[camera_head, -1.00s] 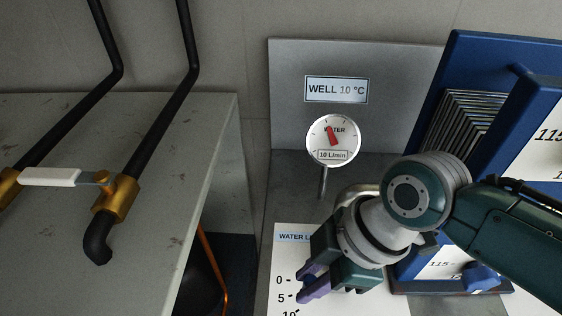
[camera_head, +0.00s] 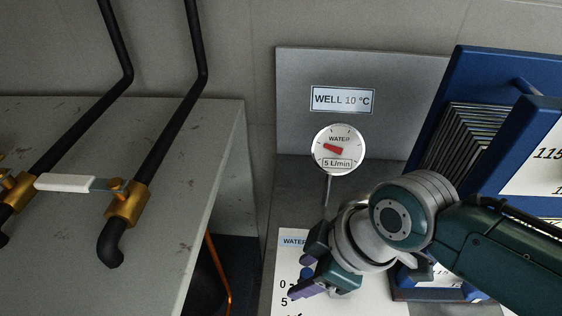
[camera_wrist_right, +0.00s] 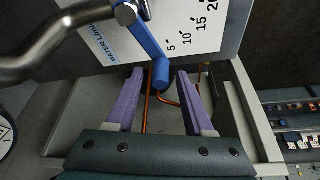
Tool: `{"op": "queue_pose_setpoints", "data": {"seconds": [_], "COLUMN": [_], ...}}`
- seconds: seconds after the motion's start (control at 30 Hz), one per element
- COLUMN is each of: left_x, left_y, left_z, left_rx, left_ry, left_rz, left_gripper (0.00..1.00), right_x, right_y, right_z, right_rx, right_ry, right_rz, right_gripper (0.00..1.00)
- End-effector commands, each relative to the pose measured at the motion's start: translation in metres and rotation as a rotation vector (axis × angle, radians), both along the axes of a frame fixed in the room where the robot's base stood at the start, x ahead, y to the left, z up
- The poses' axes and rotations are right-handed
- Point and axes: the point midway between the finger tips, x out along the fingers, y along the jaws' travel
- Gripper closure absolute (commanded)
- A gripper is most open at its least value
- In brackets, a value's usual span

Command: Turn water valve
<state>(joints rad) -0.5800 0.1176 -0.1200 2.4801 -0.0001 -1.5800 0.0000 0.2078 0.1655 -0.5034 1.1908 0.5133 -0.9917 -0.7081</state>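The water valve's blue lever (camera_wrist_right: 151,55) shows in the right wrist view, hanging from a metal pipe fitting (camera_wrist_right: 126,13) in front of a white "WATER L/min" scale (camera_wrist_right: 187,30). My right gripper (camera_wrist_right: 158,75) has its purple fingers spread, one on each side of the lever's rounded end, with visible gaps. In the head view my right gripper (camera_head: 299,283) is over the left part of the scale (camera_head: 287,262), and hides most of the lever. My left gripper is not in view.
A grey bench (camera_head: 60,130) at the left carries black pipes and a brass valve (camera_head: 127,204) with a white handle (camera_head: 65,183). A blue-framed plate stack (camera_head: 465,150) stands close to my right arm. A "WELL 10 °C" sign (camera_head: 342,99) is on the back panel.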

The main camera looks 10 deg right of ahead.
Motion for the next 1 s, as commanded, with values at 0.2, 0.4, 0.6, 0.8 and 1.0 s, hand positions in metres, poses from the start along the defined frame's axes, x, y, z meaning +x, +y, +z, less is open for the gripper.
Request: {"op": "queue_pose_setpoints", "data": {"seconds": [0.2, 0.4, 0.6, 0.8, 1.0], "left_x": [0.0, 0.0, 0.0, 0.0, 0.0], "left_y": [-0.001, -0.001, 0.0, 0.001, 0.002], "left_z": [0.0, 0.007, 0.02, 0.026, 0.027], "left_rx": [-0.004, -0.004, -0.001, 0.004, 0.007], "left_ry": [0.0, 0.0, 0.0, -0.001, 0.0], "left_rz": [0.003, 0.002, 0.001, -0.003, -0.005], "left_gripper": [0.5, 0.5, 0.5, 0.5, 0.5], "right_x": [0.0, -0.002, -0.01, -0.016, -0.02], "right_y": [0.0, -0.005, -0.016, -0.027, -0.032], "right_z": [0.0, 0.013, 0.047, 0.077, 0.091], "right_rx": [0.0, -0.001, -0.002, -0.001, -0.001], "right_ry": [0.0, -0.002, -0.002, -0.002, 0.001], "right_rz": [0.001, 0.001, 0.002, 0.001, 0.0], "right_gripper": [0.45, 0.45, 0.45, 0.45, 0.45]}}
